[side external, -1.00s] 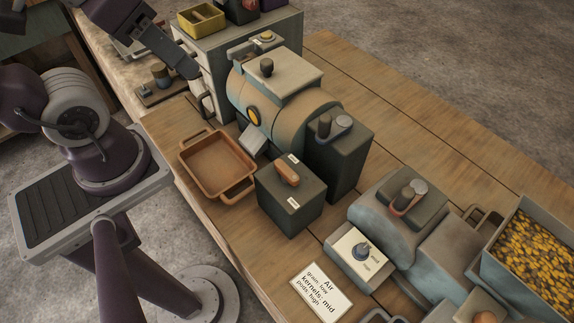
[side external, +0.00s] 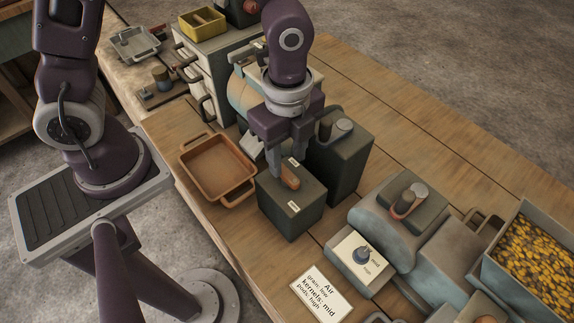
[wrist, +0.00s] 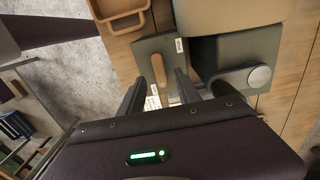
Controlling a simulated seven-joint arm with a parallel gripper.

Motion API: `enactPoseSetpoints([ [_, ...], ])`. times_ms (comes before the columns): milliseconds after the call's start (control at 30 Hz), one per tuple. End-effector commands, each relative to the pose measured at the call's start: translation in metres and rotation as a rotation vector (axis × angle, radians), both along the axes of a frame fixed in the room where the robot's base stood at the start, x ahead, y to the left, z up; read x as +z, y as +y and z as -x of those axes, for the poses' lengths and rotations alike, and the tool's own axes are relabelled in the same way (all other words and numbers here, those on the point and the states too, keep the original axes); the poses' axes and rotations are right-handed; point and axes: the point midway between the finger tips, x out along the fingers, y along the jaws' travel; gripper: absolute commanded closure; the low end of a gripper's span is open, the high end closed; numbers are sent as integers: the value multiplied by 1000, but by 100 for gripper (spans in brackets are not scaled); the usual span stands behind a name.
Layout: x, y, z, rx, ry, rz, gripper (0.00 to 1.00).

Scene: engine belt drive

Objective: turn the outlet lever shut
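The likely outlet lever, an orange-brown bar (side external: 290,180), sits on top of a dark box (side external: 292,213) with two white labels whose text is too small to read. My gripper (side external: 282,168) is pointed down at this box, its fingers close to the lever. In the wrist view the lever (wrist: 159,70) lies ahead of the gap between the open fingers (wrist: 159,85), pointing roughly away from my gripper. A gap shows between both fingers and the lever there; whether either touches it cannot be told. My gripper holds nothing.
A taller dark box with a grey-knobbed lever (side external: 341,129) stands close on the right. An orange tray (side external: 216,168) lies to the left. The drum machine (side external: 243,96) is partly hidden behind my arm.

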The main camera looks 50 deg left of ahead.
Motion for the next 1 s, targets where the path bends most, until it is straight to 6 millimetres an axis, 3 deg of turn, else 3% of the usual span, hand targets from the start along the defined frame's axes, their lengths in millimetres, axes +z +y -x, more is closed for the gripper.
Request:
enactPoseSetpoints([
  [200,-35,0,1,1,4,-2,60],
  [500,-39,0,0,3,-1,-1,60],
  [700,-39,1,0,4,-1,0,99],
  [1000,-39,1,0,17,-1,0,100],
])
